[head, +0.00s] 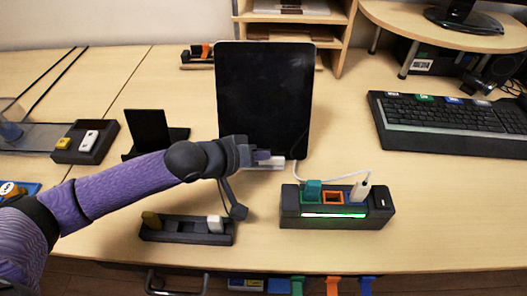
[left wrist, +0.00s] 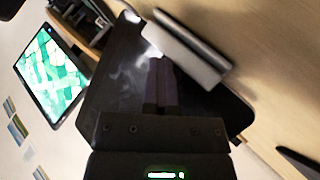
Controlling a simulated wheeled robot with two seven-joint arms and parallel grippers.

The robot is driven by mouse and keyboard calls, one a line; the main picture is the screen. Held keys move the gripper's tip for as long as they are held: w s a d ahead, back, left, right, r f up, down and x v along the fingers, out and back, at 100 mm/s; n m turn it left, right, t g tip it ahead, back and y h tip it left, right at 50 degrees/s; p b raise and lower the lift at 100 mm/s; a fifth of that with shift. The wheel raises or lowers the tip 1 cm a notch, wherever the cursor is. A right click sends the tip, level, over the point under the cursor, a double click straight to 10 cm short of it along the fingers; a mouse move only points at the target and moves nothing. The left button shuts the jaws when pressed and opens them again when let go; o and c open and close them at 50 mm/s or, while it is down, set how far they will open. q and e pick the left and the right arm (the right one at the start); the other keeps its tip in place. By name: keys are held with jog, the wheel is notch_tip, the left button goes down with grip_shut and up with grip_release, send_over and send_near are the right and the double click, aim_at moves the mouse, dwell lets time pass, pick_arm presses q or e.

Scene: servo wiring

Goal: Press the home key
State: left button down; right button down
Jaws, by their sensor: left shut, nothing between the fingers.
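A black-screened tablet (head: 264,95) stands upright at the middle of the desk, its screen dark. A white block (head: 274,163) with a white cable sits at its lower edge. My left gripper (head: 264,156) is shut and empty, its fingertips in front of the tablet's lower edge. In the left wrist view the closed fingers (left wrist: 162,82) point at a dark panel (left wrist: 125,75), beside a light grey bar (left wrist: 190,48). I cannot tell whether the fingers touch anything. I cannot make out a home key. My right gripper is not in view.
A dark power strip (head: 345,217) with coloured plugs lies right of the gripper. A black tray (head: 187,236) with two small pieces lies below my arm. A keyboard (head: 450,120) is at the right. The desk's front right is clear.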

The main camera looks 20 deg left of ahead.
pick_arm(q)
jog(key=shift+w+a+f, duration=0.15)
jog(key=shift+w+f, duration=0.05)
jog(key=shift+f, duration=0.05)
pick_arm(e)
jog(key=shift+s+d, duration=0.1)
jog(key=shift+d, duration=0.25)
pick_arm(q)
jog(key=shift+w+f, duration=0.1)
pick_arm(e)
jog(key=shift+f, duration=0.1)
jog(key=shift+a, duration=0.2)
pick_arm(q)
jog(key=shift+s+r+p, duration=0.3)
jog(key=shift+s+p, duration=0.3)
jog(key=shift+p, duration=0.45)
jog(key=shift+s, duration=0.1)
jog(key=shift+f, duration=0.1)
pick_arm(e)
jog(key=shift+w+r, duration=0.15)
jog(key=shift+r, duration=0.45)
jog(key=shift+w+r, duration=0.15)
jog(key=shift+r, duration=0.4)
